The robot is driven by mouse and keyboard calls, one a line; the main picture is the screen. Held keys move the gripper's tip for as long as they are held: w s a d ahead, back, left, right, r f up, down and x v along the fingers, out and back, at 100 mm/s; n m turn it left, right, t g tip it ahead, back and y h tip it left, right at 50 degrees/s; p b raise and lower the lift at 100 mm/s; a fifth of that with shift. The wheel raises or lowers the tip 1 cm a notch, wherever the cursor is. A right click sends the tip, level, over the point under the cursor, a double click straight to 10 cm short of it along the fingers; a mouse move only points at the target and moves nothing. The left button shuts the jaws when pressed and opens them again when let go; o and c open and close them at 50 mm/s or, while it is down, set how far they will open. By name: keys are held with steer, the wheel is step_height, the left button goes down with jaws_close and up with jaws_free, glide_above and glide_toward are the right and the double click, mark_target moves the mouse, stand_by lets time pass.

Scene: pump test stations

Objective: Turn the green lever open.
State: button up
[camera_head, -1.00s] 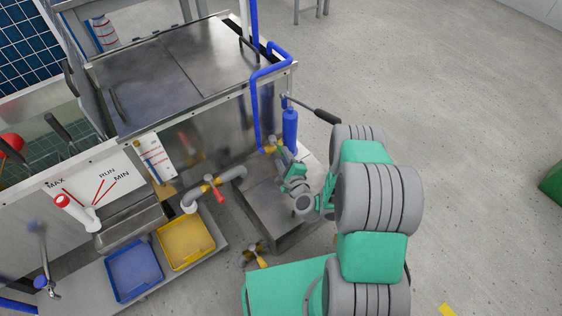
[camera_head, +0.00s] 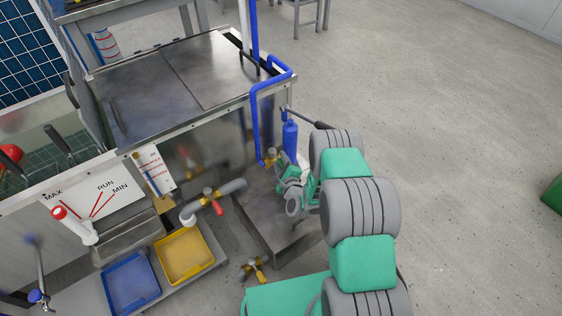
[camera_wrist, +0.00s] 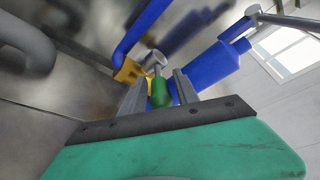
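The green lever (camera_wrist: 162,93) shows in the wrist view as a short green grip below a round grey metal end, beside a yellow fitting (camera_wrist: 130,72) at the blue pipe (camera_wrist: 145,28). My gripper (camera_wrist: 160,88) has its two grey fingers apart, one on each side of the lever, with small gaps visible. I cannot tell how deep the lever sits between them. In the head view my gripper (camera_head: 282,172) is beside the yellow fitting at the bottom of the blue pipe (camera_head: 254,125); the green lever cannot be made out there.
A blue cylinder (camera_head: 290,139) with a dark-handled bar (camera_head: 307,118) above it stands close to my arm. A red-handled valve (camera_head: 213,200), a yellow tray (camera_head: 184,255) and a blue tray (camera_head: 131,284) are to the left. Open floor (camera_head: 450,150) lies to the right.

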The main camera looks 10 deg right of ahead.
steer(key=c, duration=0.7)
jaws_close()
steer(key=shift+w+d+r, duration=0.1)
stand_by(0.4)
